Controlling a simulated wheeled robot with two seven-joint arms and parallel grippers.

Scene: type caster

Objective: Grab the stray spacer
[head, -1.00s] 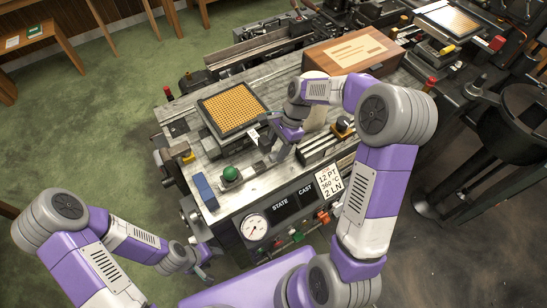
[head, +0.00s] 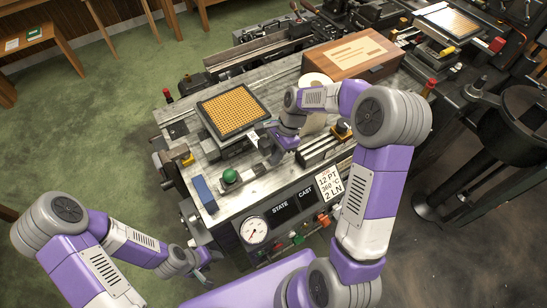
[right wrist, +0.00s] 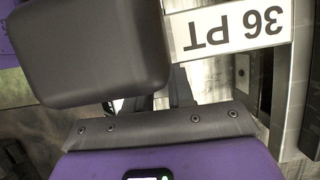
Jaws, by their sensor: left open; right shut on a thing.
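My right gripper (head: 270,147) is over the machine's worktop, just right of the gold grid tray. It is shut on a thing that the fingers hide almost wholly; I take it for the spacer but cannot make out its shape. In the right wrist view a dark finger pad (right wrist: 90,50) fills the upper left. A white label reading "36 PT" (right wrist: 228,28) shows upside down right beside that pad; I cannot tell if it belongs to the held thing. My left gripper (head: 205,258) is open and empty, low at the machine's front left corner.
The gold grid tray (head: 203,108) is left of my right gripper. A green knob (head: 229,176) and a blue bar (head: 204,192) are near the front left. A wooden box (head: 351,57) stands at the back right. The front panel has a gauge (head: 253,230).

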